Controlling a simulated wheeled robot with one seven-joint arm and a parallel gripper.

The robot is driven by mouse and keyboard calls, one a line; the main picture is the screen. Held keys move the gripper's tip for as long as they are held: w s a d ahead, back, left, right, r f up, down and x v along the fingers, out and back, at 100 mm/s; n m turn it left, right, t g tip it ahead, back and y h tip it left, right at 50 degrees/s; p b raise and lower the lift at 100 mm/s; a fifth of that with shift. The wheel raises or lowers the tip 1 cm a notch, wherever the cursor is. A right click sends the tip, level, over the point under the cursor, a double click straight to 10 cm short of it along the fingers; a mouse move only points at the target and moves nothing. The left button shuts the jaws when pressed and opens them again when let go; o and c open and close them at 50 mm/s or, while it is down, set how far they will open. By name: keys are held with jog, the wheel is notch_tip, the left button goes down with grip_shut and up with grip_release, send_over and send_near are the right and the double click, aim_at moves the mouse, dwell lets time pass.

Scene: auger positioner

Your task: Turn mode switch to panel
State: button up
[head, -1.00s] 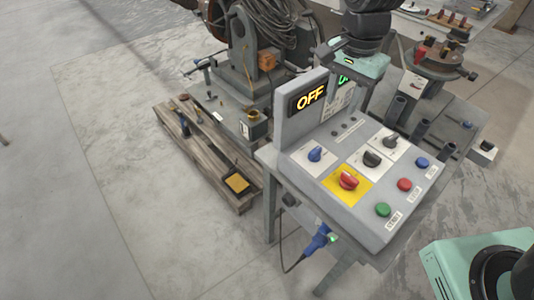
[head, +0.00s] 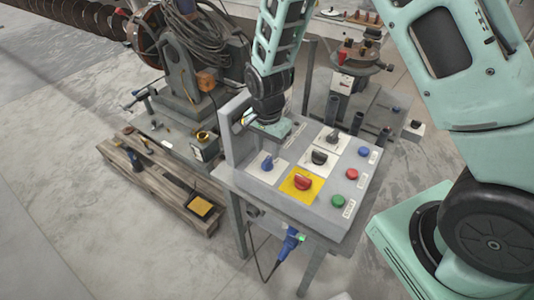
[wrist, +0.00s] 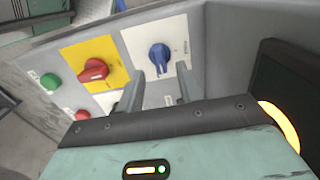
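The control panel (head: 327,192) carries several rotary switches; their labels are too small to read, so I cannot tell which is marked as the mode switch. A blue knob (head: 267,162) sits on a white plate. It also shows in the wrist view (wrist: 160,56). A red knob (head: 302,181) is on a yellow plate, and black knobs (head: 320,157) are on white plates. My gripper (wrist: 160,73) is open and empty, its two fingers apart and lined up on either side of the blue knob in the picture. I cannot tell any contact.
The panel's raised back plate (head: 237,125) stands close to my gripper. Red (head: 352,173), green (head: 338,200) and blue (head: 364,151) push buttons line the panel's right side. A blue plug (head: 291,241) hangs below. A wooden pallet (head: 165,190) lies on the floor at left.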

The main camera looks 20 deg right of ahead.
aim_at(267, 160)
jog(key=shift+f+p, duration=0.3)
jog(key=shift+f, duration=1.7)
grip_shut()
